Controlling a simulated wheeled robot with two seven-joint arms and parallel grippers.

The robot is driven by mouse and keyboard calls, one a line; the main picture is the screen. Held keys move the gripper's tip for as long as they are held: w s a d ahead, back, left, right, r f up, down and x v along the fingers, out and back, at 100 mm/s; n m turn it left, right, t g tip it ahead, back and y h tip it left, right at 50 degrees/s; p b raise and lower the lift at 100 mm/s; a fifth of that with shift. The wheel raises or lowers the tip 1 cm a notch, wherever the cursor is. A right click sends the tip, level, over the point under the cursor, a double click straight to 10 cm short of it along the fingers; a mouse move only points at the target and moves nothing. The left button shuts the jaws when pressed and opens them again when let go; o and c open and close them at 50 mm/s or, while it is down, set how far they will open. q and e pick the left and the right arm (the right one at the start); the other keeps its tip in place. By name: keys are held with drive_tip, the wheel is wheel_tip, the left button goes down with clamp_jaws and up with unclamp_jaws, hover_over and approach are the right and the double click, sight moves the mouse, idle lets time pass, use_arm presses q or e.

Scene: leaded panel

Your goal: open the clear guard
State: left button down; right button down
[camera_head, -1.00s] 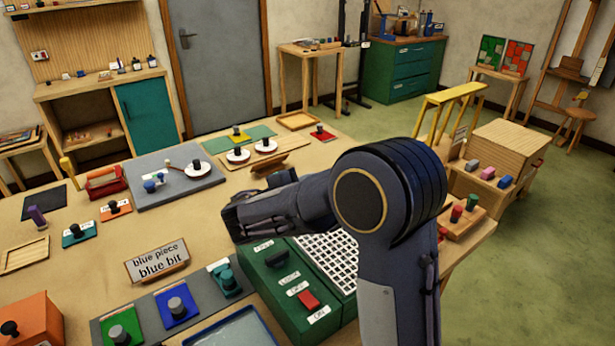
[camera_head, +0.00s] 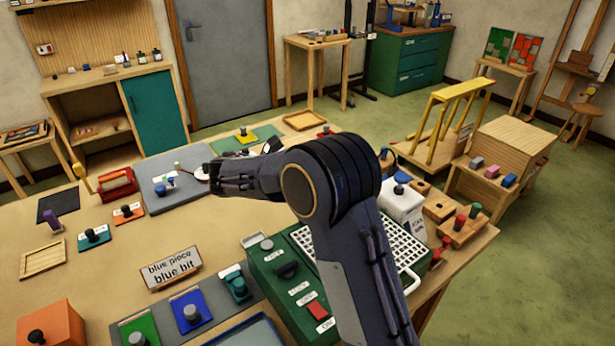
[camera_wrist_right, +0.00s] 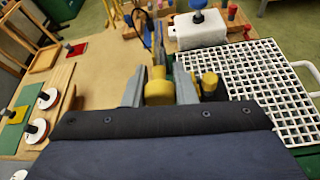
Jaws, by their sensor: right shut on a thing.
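My right gripper (camera_wrist_right: 160,92) is shut on a yellow rounded piece (camera_wrist_right: 158,90), which shows between its grey fingers in the right wrist view. In the head view the right arm reaches across from the lower right, and the wrist end (camera_head: 222,178) is near the grey board with the white disc; what it grips is hidden there. The green machine (camera_head: 262,262) has a black knob, a red switch (camera_head: 317,311) and a white grid (camera_head: 392,236), partly behind my arm. The grid also shows in the wrist view (camera_wrist_right: 250,95). I cannot make out the clear guard's outline. My left gripper is out of view.
A white block with a blue knob (camera_head: 402,212) stands beyond the grid. The grey board (camera_head: 165,200) lies past the wrist. A sign (camera_head: 171,268) and colored plates with knobs stand nearer. A wooden box (camera_head: 510,148) is at the right. The left tabletop has some free room.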

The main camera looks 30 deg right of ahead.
drive_tip(key=shift+w+n+g, duration=0.3)
drive_tip(key=shift+w+n, duration=0.1)
drive_tip(key=shift+w, duration=0.05)
idle(0.3)
drive_tip(key=c, duration=1.2)
unclamp_jaws()
drive_tip(key=shift+a, duration=0.15)
drive_tip(key=b+v, duration=0.1)
drive_tip(key=v, duration=0.6)
drive_tip(key=shift+a+r+b, duration=0.2)
drive_tip(key=shift+a+b, duration=0.15)
drive_tip(key=shift+b, duration=0.05)
